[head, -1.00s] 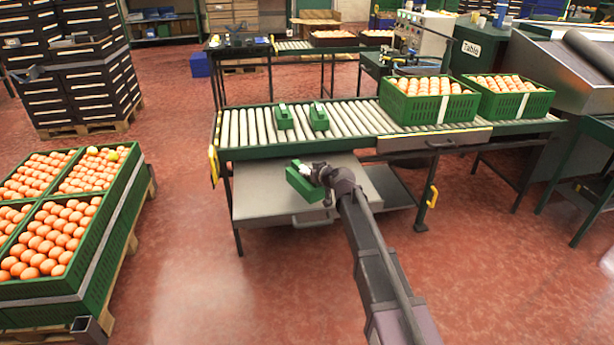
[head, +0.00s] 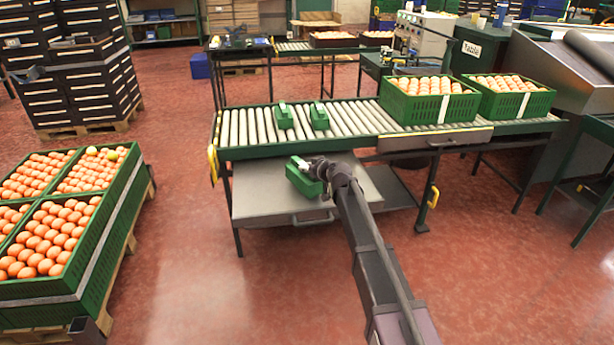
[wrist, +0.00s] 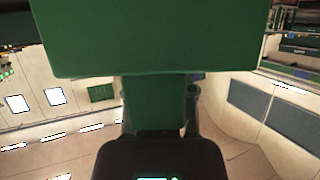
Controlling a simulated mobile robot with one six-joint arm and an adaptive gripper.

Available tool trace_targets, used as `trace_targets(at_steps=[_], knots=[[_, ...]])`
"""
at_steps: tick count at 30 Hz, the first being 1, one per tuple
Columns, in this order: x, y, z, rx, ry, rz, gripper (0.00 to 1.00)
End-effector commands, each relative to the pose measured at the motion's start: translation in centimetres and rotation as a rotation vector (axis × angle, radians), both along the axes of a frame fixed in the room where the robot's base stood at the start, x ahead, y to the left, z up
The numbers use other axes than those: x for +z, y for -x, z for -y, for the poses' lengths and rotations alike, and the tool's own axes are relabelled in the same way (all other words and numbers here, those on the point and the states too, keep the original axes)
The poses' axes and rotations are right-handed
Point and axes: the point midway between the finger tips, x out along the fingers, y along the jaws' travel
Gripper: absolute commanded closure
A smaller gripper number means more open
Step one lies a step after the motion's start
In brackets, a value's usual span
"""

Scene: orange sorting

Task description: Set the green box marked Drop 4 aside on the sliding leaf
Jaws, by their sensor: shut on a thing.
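My gripper (head: 318,170) is shut on a green box (head: 303,181). In the wrist view the green box (wrist: 155,40) fills the upper middle, close to the camera. No marking can be read on it. Two more green boxes, one on the left (head: 284,116) and one on the right (head: 319,116), stand on the rollers.
The roller conveyor (head: 240,128) runs behind the leaf. Two green crates of oranges, a nearer one (head: 430,108) and a farther one (head: 515,105), stand on its right part. Stacked orange crates (head: 120,215) on a pallet are at the left. The red floor between is clear.

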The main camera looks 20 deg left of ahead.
Motion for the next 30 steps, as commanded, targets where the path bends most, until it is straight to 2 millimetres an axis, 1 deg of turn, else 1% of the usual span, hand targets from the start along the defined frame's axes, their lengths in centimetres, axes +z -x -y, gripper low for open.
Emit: trace_targets(at_steps=[1,7,20,25,26,27,29,30], knots=[[-0.8,0.0,0.0,0.000,-0.001,0.001,1.00],[-2.1,0.0,0.0,-0.001,-0.001,0.001,1.00],[-2.3,0.0,0.1,-0.001,-0.001,0.000,1.00],[-2.7,0.0,0.1,-0.001,-0.001,0.000,1.00],[-2.6,0.0,0.1,-0.001,0.000,0.000,0.60],[-2.6,0.0,0.1,-0.001,0.000,0.000,0.49],[-2.6,0.0,0.1,-0.001,0.000,0.000,0.32],[-2.6,0.0,0.1,-0.001,0.000,0.000,0.32]])
